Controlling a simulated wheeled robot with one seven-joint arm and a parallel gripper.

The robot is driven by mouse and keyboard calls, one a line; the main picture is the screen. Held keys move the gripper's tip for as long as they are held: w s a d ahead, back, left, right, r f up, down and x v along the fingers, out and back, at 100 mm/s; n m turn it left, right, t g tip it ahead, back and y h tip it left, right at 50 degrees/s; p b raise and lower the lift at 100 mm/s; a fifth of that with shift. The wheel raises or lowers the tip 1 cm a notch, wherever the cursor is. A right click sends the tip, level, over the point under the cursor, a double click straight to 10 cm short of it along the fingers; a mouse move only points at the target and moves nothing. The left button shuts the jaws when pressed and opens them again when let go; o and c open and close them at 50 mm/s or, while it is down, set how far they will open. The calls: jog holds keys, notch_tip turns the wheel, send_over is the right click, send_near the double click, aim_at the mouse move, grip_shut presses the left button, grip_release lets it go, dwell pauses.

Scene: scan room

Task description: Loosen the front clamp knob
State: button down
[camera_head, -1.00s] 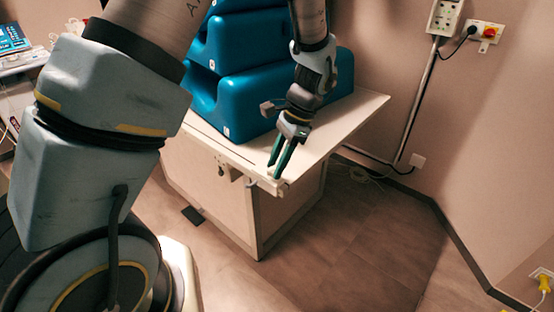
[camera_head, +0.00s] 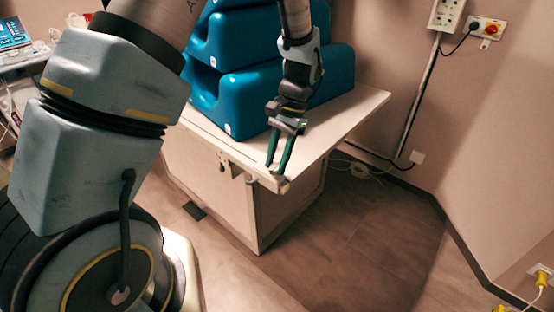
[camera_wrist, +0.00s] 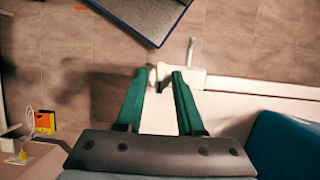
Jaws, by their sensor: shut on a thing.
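My gripper (camera_head: 277,170) points down at the near corner of the white table (camera_head: 340,128), its two green fingers on either side of a small pale part. In the wrist view, the fingertips (camera_wrist: 161,75) are closed on this part, the front clamp knob (camera_wrist: 163,71). The fingertips cover much of the knob, so its shape and turn angle are hard to read. A pale clamp body (camera_wrist: 190,77) with a short upright lever (camera_wrist: 191,50) sits right beside the fingertips.
Blue foam blocks (camera_head: 240,97) are stacked on the table behind my gripper. Other small fittings (camera_head: 222,163) sit along the table's front edge. A wall socket box (camera_head: 446,15) and cables are at right. The floor (camera_head: 350,235) in front is clear.

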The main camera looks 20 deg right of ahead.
jog(key=c, duration=0.5)
grip_release()
jog(key=b+v, duration=0.2)
jog(key=v, duration=0.8)
jog(key=shift+w+d+r+b, duration=0.1)
jog(key=shift+r+b, duration=0.25)
jog(key=shift+r, duration=0.05)
jog(key=a+n+t+h, duration=0.1)
jog(key=a+n, duration=0.2)
jog(key=a, duration=0.6)
jog(key=a+f+n+t+h, duration=0.1)
jog(key=a+n, duration=0.3)
jog(key=a, duration=0.6)
jog(key=a+n+t+h, duration=0.1)
jog(key=a+n+h, duration=0.1)
jog(key=a, duration=0.8)
jog(key=shift+s+a+f+n+t, duration=0.15)
jog(key=shift+s+f+n+t, duration=0.2)
jog(key=shift+n, duration=0.55)
